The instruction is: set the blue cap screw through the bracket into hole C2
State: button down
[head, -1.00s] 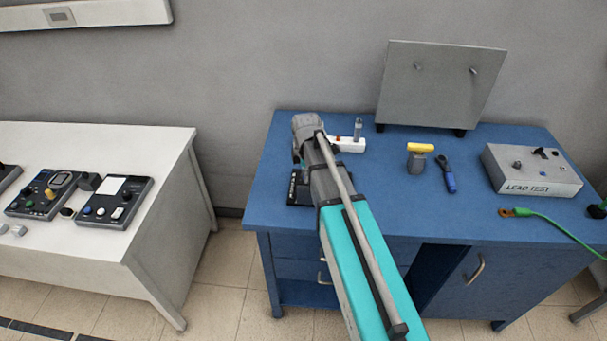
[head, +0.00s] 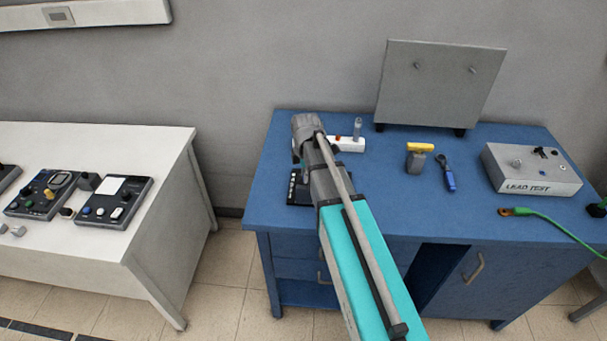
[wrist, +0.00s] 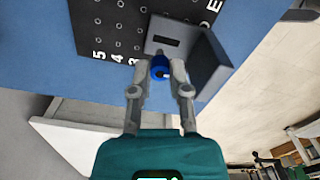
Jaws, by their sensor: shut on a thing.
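The blue cap screw (wrist: 159,66) shows in the wrist view between the fingertips of my gripper (wrist: 160,78), which is shut on it. The screw's lower end is hidden. The grey bracket (wrist: 210,62) lies just beyond the fingertips, with a flat plate bearing a dark slot and an upright wall to the right. The bracket covers part of the black hole plate (wrist: 105,28), marked with numbers and letters. Hole C2 cannot be made out. In the head view my arm hides the gripper and most of the black plate (head: 300,192).
On the blue bench (head: 400,200) stand a white block (head: 348,144), a yellow-topped tool (head: 418,155), a blue-handled tool (head: 448,175), a lead test box (head: 532,168) and an upright grey panel (head: 440,85). A white table (head: 150,150) with control boxes stands left. The bench's front middle is clear.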

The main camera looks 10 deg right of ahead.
jog(key=shift+f, duration=0.35)
jog(key=shift+f+b, duration=0.65)
jog(key=shift+b, duration=0.25)
jog(key=shift+f+b, duration=0.95)
dwell(1.2)
jog(key=shift+m, duration=2.6)
jog(key=c, duration=0.5)
grip_release()
jog(key=shift+r, duration=0.1)
